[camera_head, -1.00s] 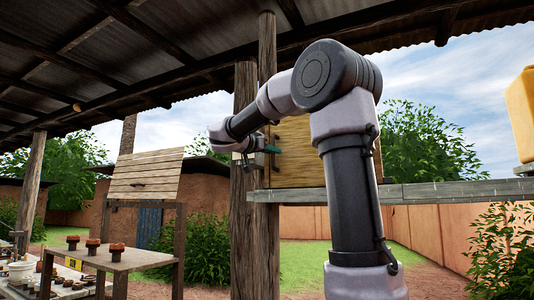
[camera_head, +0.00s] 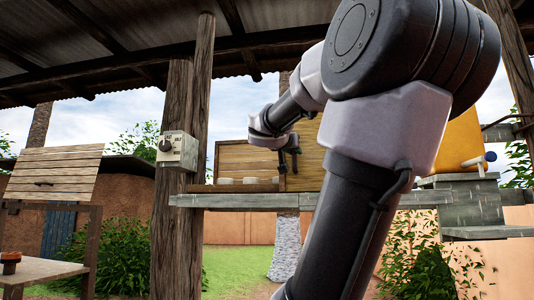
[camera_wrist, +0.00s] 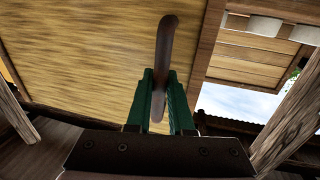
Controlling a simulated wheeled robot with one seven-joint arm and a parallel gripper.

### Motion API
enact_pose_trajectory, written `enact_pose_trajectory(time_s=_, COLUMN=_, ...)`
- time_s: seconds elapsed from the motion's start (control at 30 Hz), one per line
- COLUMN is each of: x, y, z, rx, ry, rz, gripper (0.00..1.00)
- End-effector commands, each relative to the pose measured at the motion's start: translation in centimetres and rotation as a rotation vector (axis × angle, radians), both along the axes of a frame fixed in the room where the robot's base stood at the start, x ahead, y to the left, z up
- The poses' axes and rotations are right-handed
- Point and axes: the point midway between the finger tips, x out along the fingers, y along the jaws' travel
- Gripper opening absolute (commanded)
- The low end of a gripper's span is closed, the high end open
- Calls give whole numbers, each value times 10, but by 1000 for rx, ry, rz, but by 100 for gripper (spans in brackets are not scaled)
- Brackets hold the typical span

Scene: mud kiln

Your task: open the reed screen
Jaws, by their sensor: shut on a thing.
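The reed screen (camera_head: 305,160) is a straw-yellow panel on the front of a wooden cabinet on a raised shelf. It fills much of the wrist view (camera_wrist: 80,60), and my arm hides part of it in the head view. Its brown upright bar handle (camera_wrist: 165,50) stands near the screen's edge. My gripper (camera_wrist: 161,95), with green fingers, is shut on this handle; in the head view it is at the screen's left part (camera_head: 284,150). Left of the screen the cabinet is open, showing its wooden back (camera_head: 248,156) and pale round items (camera_head: 250,180).
A thick wooden post (camera_head: 175,225) with a switch box (camera_head: 177,150) stands left of the cabinet. The grey shelf (camera_head: 240,200) runs under it. A yellow container (camera_head: 462,145) with a tap stands at right. A slatted panel (camera_head: 55,172) is at far left.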

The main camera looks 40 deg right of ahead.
Motion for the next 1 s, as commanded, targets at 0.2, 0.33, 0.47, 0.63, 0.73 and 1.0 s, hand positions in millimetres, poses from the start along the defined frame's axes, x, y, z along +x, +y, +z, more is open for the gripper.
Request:
enact_pose_trajectory(time_s=0.2, x=-30, y=-24, z=0, rx=2, ry=-2, rz=-3, gripper=0)
enact_pose_trajectory(time_s=0.33, x=-38, y=-30, z=0, rx=1, ry=0, rz=-2, gripper=0)
enact_pose_trajectory(time_s=0.47, x=-42, y=-33, z=0, rx=0, ry=0, rz=-2, gripper=0)
enact_pose_trajectory(time_s=0.63, x=-42, y=-33, z=0, rx=0, ry=1, rz=-2, gripper=0)
enact_pose_trajectory(time_s=0.73, x=-42, y=-33, z=1, rx=-1, ry=0, rz=-2, gripper=0)
enact_pose_trajectory(time_s=1.0, x=-42, y=-33, z=1, rx=-1, ry=0, rz=-1, gripper=50)
